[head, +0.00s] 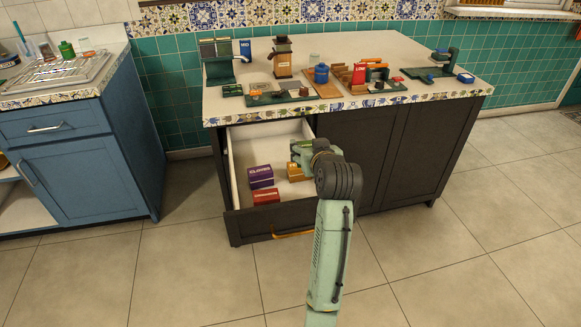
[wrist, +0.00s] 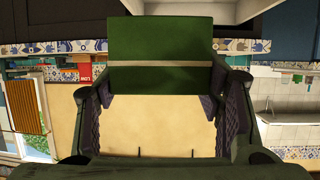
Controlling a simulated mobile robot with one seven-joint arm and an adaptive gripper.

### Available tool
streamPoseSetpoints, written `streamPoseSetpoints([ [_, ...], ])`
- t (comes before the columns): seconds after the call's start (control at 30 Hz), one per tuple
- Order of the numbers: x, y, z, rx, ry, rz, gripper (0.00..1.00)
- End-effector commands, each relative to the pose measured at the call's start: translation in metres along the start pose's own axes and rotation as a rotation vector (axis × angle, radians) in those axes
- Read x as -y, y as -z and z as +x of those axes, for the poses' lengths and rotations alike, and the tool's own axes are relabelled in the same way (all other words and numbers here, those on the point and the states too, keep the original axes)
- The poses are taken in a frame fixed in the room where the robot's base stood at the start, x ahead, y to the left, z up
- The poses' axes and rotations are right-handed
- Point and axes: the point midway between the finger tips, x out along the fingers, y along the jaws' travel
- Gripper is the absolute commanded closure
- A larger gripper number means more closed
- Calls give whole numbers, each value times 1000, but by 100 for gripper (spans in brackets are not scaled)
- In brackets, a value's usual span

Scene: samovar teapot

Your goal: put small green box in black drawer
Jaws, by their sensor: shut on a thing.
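The black drawer (head: 255,226) is pulled open at the left of the dark island, its pale inside showing. My gripper (head: 301,151) is over the right part of the drawer opening. The wrist view shows the gripper (wrist: 160,95) shut on the small green box (wrist: 160,32), which has a pale band across it and lies between the two dark finger pads. In the head view I cannot clearly tell the box from my green gripper. Its height above the drawer floor is hard to judge.
In the drawer lie a purple box (head: 261,177), a red box (head: 266,196) and an orange box (head: 295,172) partly hidden by my arm. The countertop (head: 410,60) above the drawer holds several items, including a blue pot (head: 321,74). A blue cabinet (head: 85,160) stands left.

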Motion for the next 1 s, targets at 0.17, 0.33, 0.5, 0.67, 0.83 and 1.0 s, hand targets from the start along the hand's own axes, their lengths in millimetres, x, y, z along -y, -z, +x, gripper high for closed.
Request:
streamPoseSetpoints([
  [0.17,0,-32,12,5,0,3,67],
  [0.33,0,-46,18,3,0,2,67],
  [0.5,0,-69,28,4,1,3,67],
  [0.67,0,-77,31,0,0,1,67],
  [0.83,0,-76,31,-1,0,0,67],
  [1.0,0,-81,33,0,0,1,67],
])
